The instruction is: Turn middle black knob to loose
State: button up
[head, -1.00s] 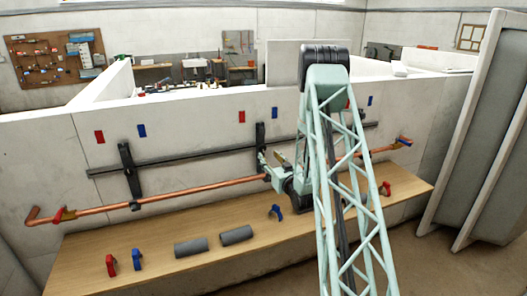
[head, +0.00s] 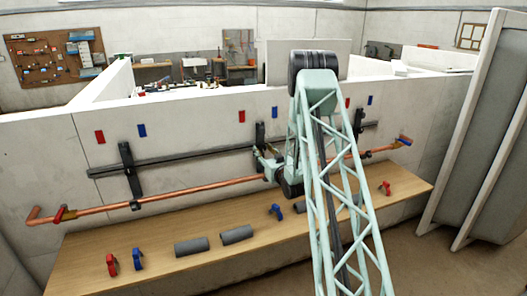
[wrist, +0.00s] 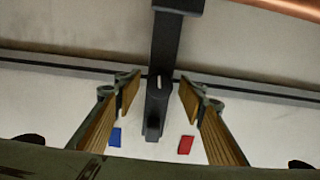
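The middle black knob (wrist: 154,118) shows in the wrist view on a dark upright bracket (wrist: 178,30), with a short pale mark near it. My gripper (wrist: 160,93) is open, with one wood-coloured ribbed finger on each side of the knob. Gaps show on both sides, so neither finger appears to touch it. In the head view the middle bracket (head: 260,132) stands on the wall, and my gripper (head: 264,158) is at its lower part. The knob itself is hidden there by my gripper.
A copper pipe (head: 180,195) runs along the wall below a dark rail (head: 190,155). Another black bracket (head: 131,170) stands at left. A wooden bench (head: 90,255) below holds red and blue handles and grey cylinders (head: 191,246). Red (head: 242,117) and blue (head: 275,113) tags mark the wall.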

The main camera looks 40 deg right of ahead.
jog(key=shift+c, duration=0.2)
jog(key=c, duration=0.8)
